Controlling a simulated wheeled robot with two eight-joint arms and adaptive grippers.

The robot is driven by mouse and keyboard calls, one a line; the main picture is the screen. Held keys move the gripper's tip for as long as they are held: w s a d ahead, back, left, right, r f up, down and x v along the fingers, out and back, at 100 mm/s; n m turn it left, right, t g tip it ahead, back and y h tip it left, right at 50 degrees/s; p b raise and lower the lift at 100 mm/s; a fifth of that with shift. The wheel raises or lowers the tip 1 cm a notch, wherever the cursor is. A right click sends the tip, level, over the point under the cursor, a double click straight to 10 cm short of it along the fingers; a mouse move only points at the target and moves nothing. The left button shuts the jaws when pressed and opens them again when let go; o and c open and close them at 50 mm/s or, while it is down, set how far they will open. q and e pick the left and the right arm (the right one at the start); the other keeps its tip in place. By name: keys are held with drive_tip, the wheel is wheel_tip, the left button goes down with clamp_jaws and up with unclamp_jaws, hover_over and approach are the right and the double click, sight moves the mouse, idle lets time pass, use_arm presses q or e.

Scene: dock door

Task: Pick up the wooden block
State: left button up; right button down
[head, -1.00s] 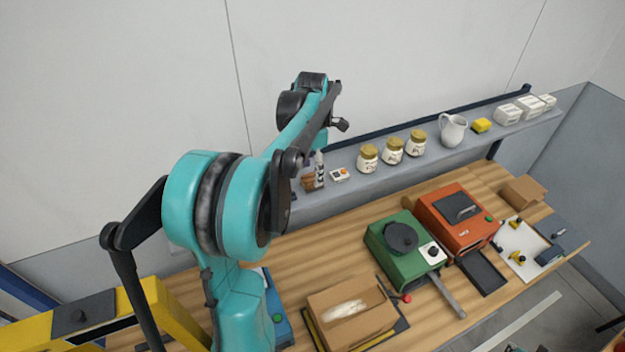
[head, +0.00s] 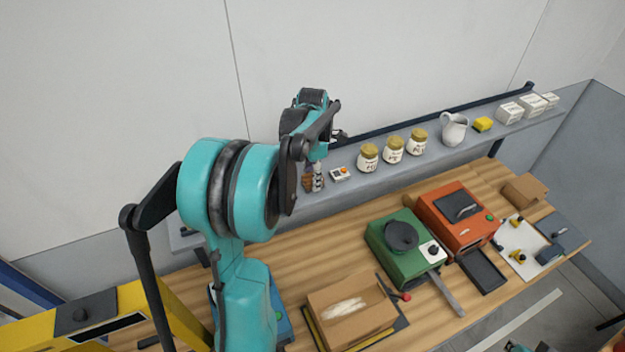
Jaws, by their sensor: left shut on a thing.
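My left gripper (head: 340,136) is a small dark shape at the far end of my raised teal and black arm, in front of the wall and the back of the shelf. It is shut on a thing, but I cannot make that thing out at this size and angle. A small brown shape (head: 307,183) stands on the shelf below my wrist, beside a narrow dark-and-white banded item (head: 318,178). I cannot tell whether the brown shape is the wooden block. My forearm covers part of the shelf's left end. My right gripper is not in view.
The shelf (head: 275,210) also holds a white device (head: 340,174), gold-lidded jars (head: 393,151), a white jug (head: 454,129), a yellow block (head: 482,124) and white boxes. Below, the workbench (head: 325,245) carries an open carton (head: 350,320), a green machine (head: 395,262) and an orange machine (head: 455,230).

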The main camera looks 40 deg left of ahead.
use_arm(q)
drive_tip(key=shift+r, duration=0.45)
drive_tip(key=r, duration=0.1)
drive_tip(key=r+b, duration=0.1)
drive_tip(key=w+r, duration=0.1)
drive_tip(key=shift+w+d+r, duration=0.1)
drive_tip(key=shift+d+r, duration=0.25)
drive_tip(key=shift+r, duration=0.05)
drive_tip(key=w+d+r+b, duration=0.1)
drive_tip(key=w+d+r, duration=0.4)
drive_tip(key=w, duration=0.3)
drive_tip(key=shift+w+d+r+b, duration=0.35)
drive_tip(key=shift+r+b, duration=0.05)
drive_tip(key=shift+r, duration=0.25)
drive_tip(key=shift+o, duration=1.3)
drive_tip(key=shift+c, duration=0.5)
drive_tip(key=shift+s+f, duration=0.1)
